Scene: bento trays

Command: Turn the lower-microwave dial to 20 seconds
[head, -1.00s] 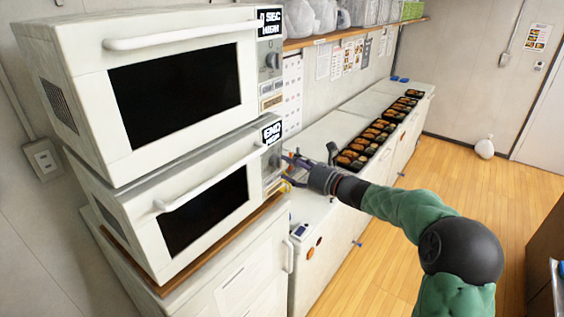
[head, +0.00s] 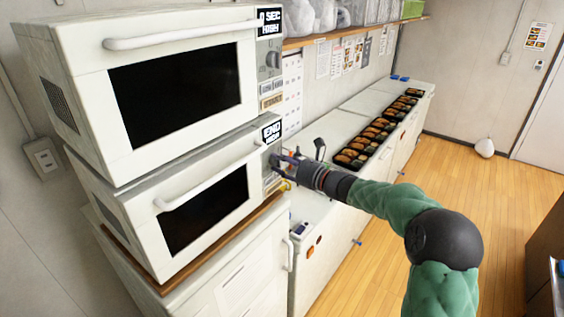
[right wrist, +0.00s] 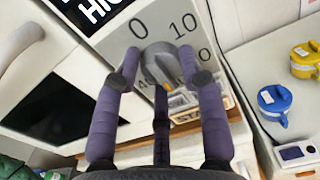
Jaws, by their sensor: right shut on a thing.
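The lower microwave (head: 100,195) is white, with a dark door window and a display (head: 271,133) that seems to read END, with HIGH below. Its grey dial (right wrist: 158,60) shows in the right wrist view between my fingers, with 0 and 10 printed above it and other numbers partly hidden. My right gripper (right wrist: 160,66) is shut on the dial, one purple finger on each side. In the head view the right gripper (head: 282,163) is at the control panel, and it hides most of the dial. My left gripper is not in view.
The upper microwave (head: 80,65) sits on the lower one, with its own dial (head: 273,60). The door handle (head: 210,180) runs close left of my gripper. A blue cup (right wrist: 275,103) and a yellow cup (right wrist: 306,62) stand on the white counter. Bento trays (head: 352,158) line the counter farther back.

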